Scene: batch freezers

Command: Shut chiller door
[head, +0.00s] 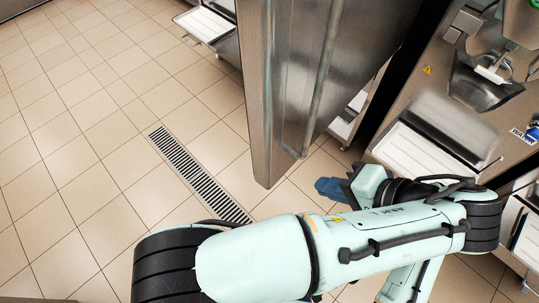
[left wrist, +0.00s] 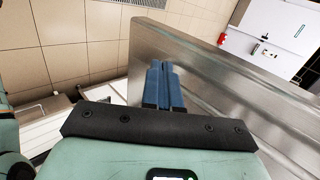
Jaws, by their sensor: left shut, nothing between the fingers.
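The chiller door (head: 280,85) is a tall stainless steel panel standing open in the upper middle of the head view. A long vertical bar handle (head: 322,85) runs down its right-hand face. My left gripper (head: 328,187) is shut and empty, low beside the door's bottom corner, on the handle side. In the left wrist view its blue fingers (left wrist: 164,85) are together and overlap the brushed metal door (left wrist: 215,80). I cannot tell whether they touch it. My right gripper is not in view.
A machine with a steel bowl (head: 478,88) and a white panel (head: 425,160) stands at the right. A floor drain grate (head: 198,175) runs through the tiles left of the door. The tiled floor (head: 75,130) at the left is clear.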

